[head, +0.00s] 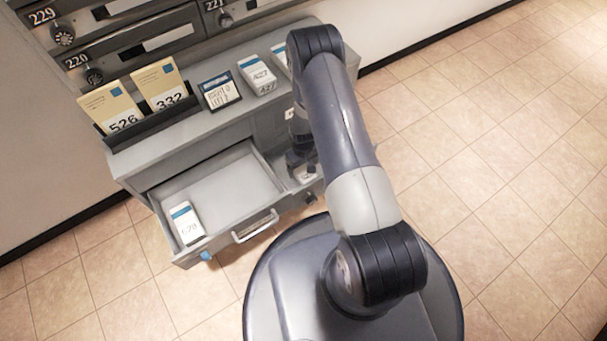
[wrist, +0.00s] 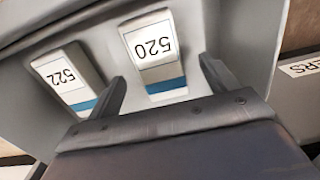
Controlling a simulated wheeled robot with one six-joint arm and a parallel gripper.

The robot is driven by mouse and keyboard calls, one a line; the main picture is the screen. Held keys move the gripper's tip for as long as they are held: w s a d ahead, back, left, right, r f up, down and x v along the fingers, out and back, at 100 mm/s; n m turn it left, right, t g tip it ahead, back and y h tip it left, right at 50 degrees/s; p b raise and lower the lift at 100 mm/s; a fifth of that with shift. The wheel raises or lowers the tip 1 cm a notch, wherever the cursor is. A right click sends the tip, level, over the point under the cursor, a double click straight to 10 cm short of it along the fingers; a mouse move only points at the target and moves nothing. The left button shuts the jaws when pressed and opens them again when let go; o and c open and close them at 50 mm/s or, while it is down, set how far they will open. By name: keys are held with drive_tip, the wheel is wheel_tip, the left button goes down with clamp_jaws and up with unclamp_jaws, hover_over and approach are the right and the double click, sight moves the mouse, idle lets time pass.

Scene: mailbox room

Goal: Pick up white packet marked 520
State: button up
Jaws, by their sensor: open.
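The white packet marked 520 (wrist: 150,40), with a blue band at one end, lies in a grey compartment in the wrist view. My gripper (wrist: 163,70) is open, with its fingertips on either side of the packet's blue end and nothing held. I cannot tell whether the fingers touch it. A like packet marked 522 (wrist: 63,75) lies beside it, outside the left finger. In the head view my gripper (head: 302,160) is low at the right part of the grey cabinet, over a white packet (head: 307,174) whose number is hidden.
An open drawer (head: 225,190) at left holds another white packet (head: 186,224), its number hard to read. On the cabinet top stand yellow envelopes marked 526 (head: 108,106) and 332 (head: 160,84), a dark-framed card (head: 219,91) and white packets (head: 258,76). Mailboxes (head: 130,45) rise behind.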

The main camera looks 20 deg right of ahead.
sight(304, 171)
wheel_tip(304, 171, down, 5)
drive_tip(key=shift+w+d+r+b, duration=0.1)
drive_tip(key=shift+w+b, duration=0.05)
drive_tip(key=shift+b, duration=1.05)
drive_tip(key=shift+r, duration=0.1)
drive_tip(key=c, duration=1.1)
drive_tip(key=shift+r, duration=0.1)
drive_tip(key=shift+c, duration=0.2)
